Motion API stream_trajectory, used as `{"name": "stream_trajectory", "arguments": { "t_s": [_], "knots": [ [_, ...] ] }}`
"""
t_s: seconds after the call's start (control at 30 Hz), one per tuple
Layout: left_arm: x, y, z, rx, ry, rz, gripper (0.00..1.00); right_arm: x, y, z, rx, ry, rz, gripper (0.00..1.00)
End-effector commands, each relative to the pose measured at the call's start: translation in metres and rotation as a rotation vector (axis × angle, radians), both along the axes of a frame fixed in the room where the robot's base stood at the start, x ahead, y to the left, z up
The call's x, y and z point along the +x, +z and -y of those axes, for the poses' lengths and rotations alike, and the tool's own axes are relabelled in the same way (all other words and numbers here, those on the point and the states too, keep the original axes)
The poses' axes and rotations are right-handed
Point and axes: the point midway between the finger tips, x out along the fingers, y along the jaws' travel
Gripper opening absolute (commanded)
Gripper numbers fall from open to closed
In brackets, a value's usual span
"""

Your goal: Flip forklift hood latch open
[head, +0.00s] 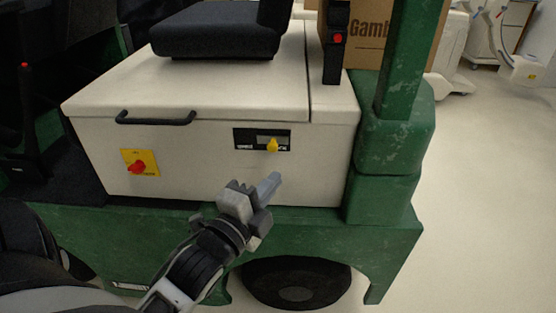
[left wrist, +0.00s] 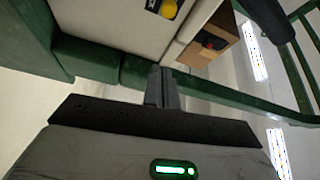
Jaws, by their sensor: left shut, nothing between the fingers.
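The forklift hood (head: 215,85) is a cream box cover with a black handle (head: 155,118), and it looks closed. The yellow latch (head: 272,145) sits on a black plate on the front panel, right of centre. It also shows at the top edge of the left wrist view (left wrist: 168,8), partly cut off. My left gripper (head: 273,183) is shut and empty. Its fingertips appear just below the latch, apart from it, in front of the panel. In the left wrist view the closed fingers (left wrist: 162,88) point towards the forklift. My right gripper is not in view.
A red knob on a yellow plate (head: 139,163) is left on the panel. A black seat (head: 218,30) stands on the hood. A green post (head: 408,60) and green body (head: 385,240) border the right side. A cardboard box (head: 365,42) is behind. Open floor (head: 490,190) lies right.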

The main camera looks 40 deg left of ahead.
Motion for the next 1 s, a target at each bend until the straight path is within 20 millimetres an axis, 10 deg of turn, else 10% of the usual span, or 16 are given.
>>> {"name": "stream_trajectory", "arguments": {
  "t_s": [0.37,0.9,1.0],
  "knots": [
    [0.006,0.001,0.000,-0.004,-0.001,0.000,0.00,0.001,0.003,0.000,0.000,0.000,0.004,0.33],
    [0.101,0.006,-0.005,-0.006,-0.001,-0.001,0.00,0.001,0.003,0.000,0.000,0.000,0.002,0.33],
    [0.095,0.002,-0.019,-0.001,-0.001,-0.006,0.00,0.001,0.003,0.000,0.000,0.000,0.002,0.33]
  ]
}}
